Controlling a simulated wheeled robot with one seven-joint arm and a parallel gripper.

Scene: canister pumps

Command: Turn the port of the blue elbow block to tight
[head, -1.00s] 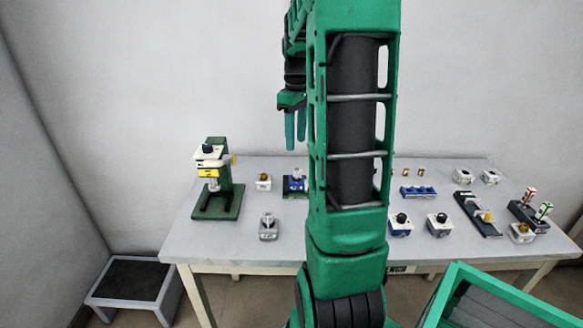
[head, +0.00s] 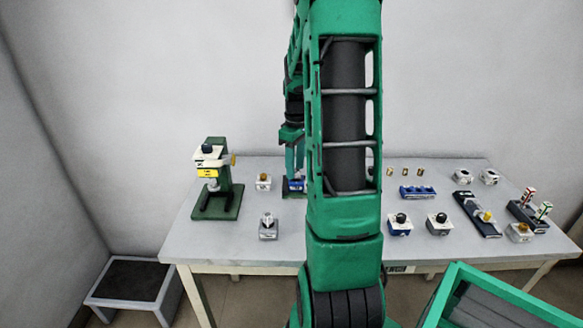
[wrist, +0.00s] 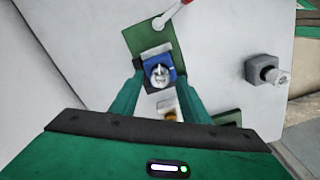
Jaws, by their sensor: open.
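The blue elbow block (wrist: 176,73) sits on a green plate (wrist: 144,38) in the wrist view, with a pale silver port (wrist: 158,74) on top. In the head view the blue block (head: 296,187) is partly hidden by my arm and fingers. My gripper (wrist: 160,80) is open, one finger on each side of the block. In the head view my gripper (head: 294,162) points down over the block. I cannot tell whether the fingers touch it, nor read any tight mark.
A white block with an orange knob (head: 263,182) and a grey block (head: 268,228) stand to the left. A green stand (head: 222,190) is farther left. Blocks with black knobs (head: 399,225) and a blue rack (head: 418,191) stand right of my arm. A red-tipped lever (wrist: 175,14) shows near the plate.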

